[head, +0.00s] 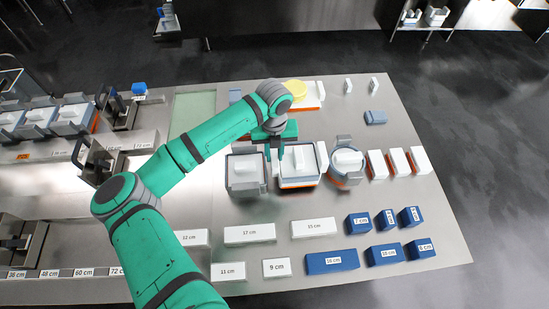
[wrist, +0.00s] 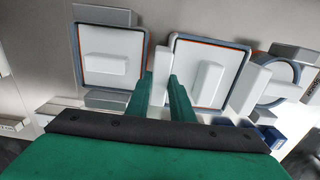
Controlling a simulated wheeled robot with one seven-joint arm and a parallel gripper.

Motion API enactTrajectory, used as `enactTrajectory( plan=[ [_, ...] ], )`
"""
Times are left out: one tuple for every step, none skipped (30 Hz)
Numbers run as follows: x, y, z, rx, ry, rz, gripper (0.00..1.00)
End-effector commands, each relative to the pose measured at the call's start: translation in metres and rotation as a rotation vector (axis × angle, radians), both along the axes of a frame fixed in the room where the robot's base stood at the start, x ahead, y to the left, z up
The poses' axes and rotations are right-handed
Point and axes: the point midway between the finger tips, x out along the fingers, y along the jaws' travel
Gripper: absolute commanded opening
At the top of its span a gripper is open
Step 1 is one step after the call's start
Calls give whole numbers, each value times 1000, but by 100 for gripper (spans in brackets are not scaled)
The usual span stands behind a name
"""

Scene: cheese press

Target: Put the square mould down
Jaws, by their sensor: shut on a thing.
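The square mould (head: 299,182) is a grey-walled box with an orange line and a white lid bearing a raised white block. It stands in the middle of a row of three moulds, and also shows in the wrist view (wrist: 208,72). My gripper (head: 280,156) reaches down at its left side.
A second squarish mould (head: 246,172) stands close on the left, a round mould (head: 347,164) on the right. White blocks (head: 397,161) lie further right. Labelled white blocks (head: 249,233) and blue blocks (head: 332,261) fill the front.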

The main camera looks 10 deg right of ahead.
Motion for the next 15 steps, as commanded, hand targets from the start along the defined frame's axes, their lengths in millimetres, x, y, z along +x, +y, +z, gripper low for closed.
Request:
enactTrajectory(
  plan=[
    [2,-2,-4,-1,-1,1,0],
    [2,-1,-9,-2,-1,2,0],
    [2,-1,-14,-1,0,2,0],
    [1,-1,-18,-1,0,1,0],
    [1,-1,-22,-2,0,1,0],
    [1,-2,-26,-2,-1,1,0],
    [1,-2,-28,-3,-1,1,0],
    [1,-2,-30,-2,-2,1,0],
    [1,-1,-31,-2,-2,1,0],
    [2,-1,-31,-2,-2,1,0],
    [2,-1,-31,-2,-2,1,0],
    [2,-1,-31,-2,-2,1,0],
    [2,-1,-31,-2,-2,1,0],
    [2,-1,-31,-2,-2,1,0],
    [2,-1,-31,-2,-2,1,0]
  ],
)
